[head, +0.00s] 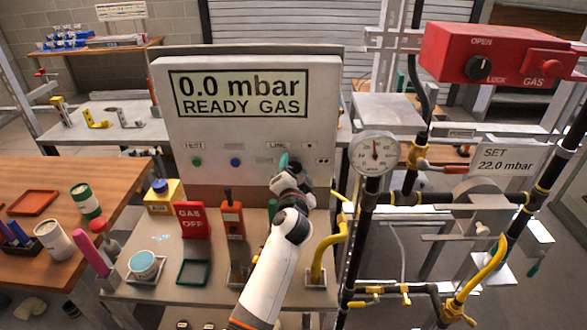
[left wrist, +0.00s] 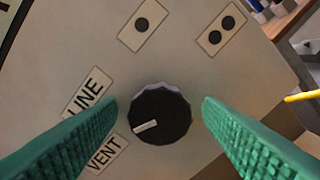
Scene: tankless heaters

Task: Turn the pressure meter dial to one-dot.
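The pressure meter (head: 245,130) is a pale panel whose display reads "0.0 mbar READY GAS". Its round black dial (left wrist: 160,113) shows clearly in the left wrist view, with its white mark pointing to the lower left, toward the VENT label (left wrist: 107,155). The LINE label (left wrist: 88,93), one-dot label (left wrist: 142,25) and two-dot label (left wrist: 222,30) surround the dial. My left gripper (left wrist: 159,106) is open, with a green finger on each side of the dial and gaps visible. In the head view, my left gripper (head: 290,164) largely hides the dial. My right gripper is not in view.
A round gauge (head: 374,154) and black pipes stand just right of the panel. A red box (head: 500,54) hangs at upper right. A red GAS OFF sign (head: 192,220) and a yellow pipe (head: 325,250) stand near my left arm. A wooden table (head: 120,180) is at left.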

